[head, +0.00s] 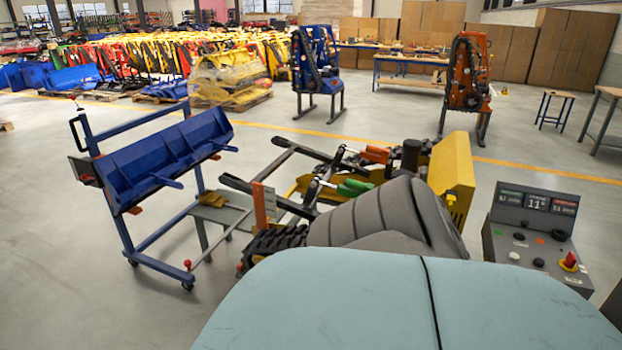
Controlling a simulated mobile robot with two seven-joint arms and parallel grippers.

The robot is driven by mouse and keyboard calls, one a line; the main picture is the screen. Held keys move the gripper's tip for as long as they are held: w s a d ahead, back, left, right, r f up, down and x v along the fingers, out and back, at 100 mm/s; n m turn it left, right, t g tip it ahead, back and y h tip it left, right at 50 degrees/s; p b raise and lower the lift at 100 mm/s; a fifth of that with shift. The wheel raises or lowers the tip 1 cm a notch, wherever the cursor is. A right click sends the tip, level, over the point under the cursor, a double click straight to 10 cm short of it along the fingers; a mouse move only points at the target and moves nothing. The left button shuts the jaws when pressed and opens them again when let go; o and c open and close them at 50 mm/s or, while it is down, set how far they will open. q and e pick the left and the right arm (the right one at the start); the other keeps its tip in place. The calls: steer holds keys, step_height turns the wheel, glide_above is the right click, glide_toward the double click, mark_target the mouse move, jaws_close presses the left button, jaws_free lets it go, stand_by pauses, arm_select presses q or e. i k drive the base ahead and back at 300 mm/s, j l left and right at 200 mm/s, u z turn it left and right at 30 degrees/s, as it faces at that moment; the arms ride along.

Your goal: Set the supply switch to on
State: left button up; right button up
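A grey control console (535,243) stands at the right in the head view. Its upright panel has a display reading about 11 (537,202), with a green-marked and a red-marked field beside it. On its sloped top are a red rotary handle on a yellow base (569,262), several dark round knobs and a small green button (498,232). Which of these is the supply switch, and its setting, I cannot read. Neither of my grippers is in view.
A blue wheeled rack (165,160) stands further left. A small grey table (220,212) is between them. Open floor lies behind the console.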

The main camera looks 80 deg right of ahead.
mark_target(571, 260)
steer(key=l+z, duration=0.1)
steer(key=z, duration=3.85)
